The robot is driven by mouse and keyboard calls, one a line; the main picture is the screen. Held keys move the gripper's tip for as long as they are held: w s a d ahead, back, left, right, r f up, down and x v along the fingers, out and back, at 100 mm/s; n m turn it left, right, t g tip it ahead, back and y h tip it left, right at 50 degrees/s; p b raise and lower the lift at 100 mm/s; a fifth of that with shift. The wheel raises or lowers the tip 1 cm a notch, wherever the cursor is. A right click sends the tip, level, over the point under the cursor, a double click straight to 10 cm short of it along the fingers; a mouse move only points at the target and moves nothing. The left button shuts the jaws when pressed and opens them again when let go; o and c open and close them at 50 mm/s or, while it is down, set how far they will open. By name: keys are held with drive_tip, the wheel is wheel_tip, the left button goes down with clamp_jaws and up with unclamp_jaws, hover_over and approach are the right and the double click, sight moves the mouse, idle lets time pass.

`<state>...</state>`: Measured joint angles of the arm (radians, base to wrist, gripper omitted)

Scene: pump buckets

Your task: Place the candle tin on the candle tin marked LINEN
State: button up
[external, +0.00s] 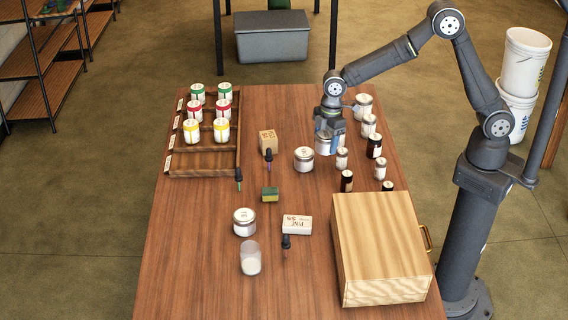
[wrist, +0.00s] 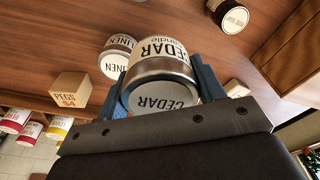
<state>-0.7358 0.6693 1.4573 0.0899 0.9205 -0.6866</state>
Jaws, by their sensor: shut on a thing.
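My gripper (external: 331,128) is shut on a candle tin marked CEDAR, with a silver band and white label. In the wrist view the CEDAR tin (wrist: 160,75) sits between the two blue fingers, its lid facing the camera. In the external view my gripper and arm partly cover it. The candle tin marked LINEN (wrist: 118,58) stands upright on the table beside the held tin. In the external view the LINEN tin (external: 304,159) is just left of and nearer the camera than my gripper. Nothing is on its lid. I cannot tell how far the CEDAR tin is above the table.
Several jars and dark bottles (external: 374,146) stand right of my gripper. A small PEGS box (external: 268,142) is left of the LINEN tin. A wooden chest (external: 378,245) fills the front right. A rack (external: 205,160) with colored tins stands at left. Another tin (external: 244,222) stands in front.

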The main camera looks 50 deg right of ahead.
drive_tip(key=w+d+r+m, duration=0.1)
drive_tip(key=w+d+r, duration=0.5)
drive_tip(key=w+d, duration=0.4)
hover_over(304, 152)
drive_tip(key=f, duration=0.6)
drive_tip(key=shift+d+f, duration=0.2)
drive_tip(key=shift+f, duration=2)
drive_tip(key=shift+f, duration=0.1)
drive_tip(key=o, duration=1)
drive_tip(key=shift+o, duration=0.2)
wheel_tip(304, 152, up, 12)
drive_tip(key=d, duration=0.1)
drive_tip(key=shift+s+d, duration=0.2)
